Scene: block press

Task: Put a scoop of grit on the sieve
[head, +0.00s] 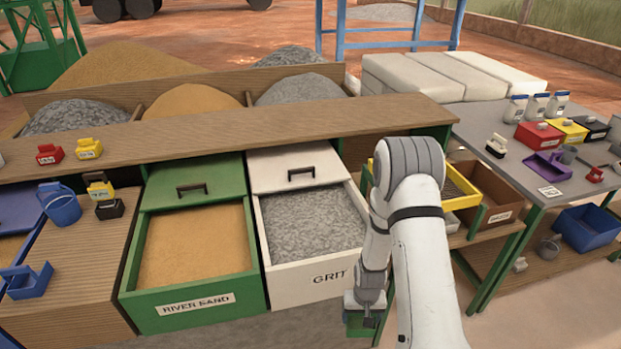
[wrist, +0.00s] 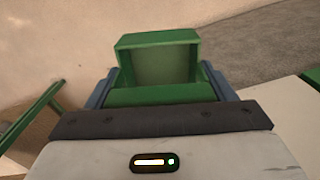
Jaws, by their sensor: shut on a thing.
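My gripper (head: 364,302) hangs low in front of the right side of the grit drawer, partly behind my own arm. It is shut on a green scoop (head: 358,328), whose box shape fills the middle of the wrist view (wrist: 158,62). The inside of the scoop looks empty there. The white drawer marked GRIT (head: 328,279) stands pulled out, with grey grit (head: 312,222) in it. The scoop is outside the drawer, beside its front. A yellow-rimmed tray that looks like the sieve (head: 461,180) shows right of my arm, its left part hidden.
The open green river sand drawer (head: 190,308) stands left of the grit drawer. A brown bin (head: 503,192) lies beside the yellow-rimmed tray. A grey table (head: 515,172) with small coloured tools is at right. A blue scoop (head: 27,281) lies on the left counter.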

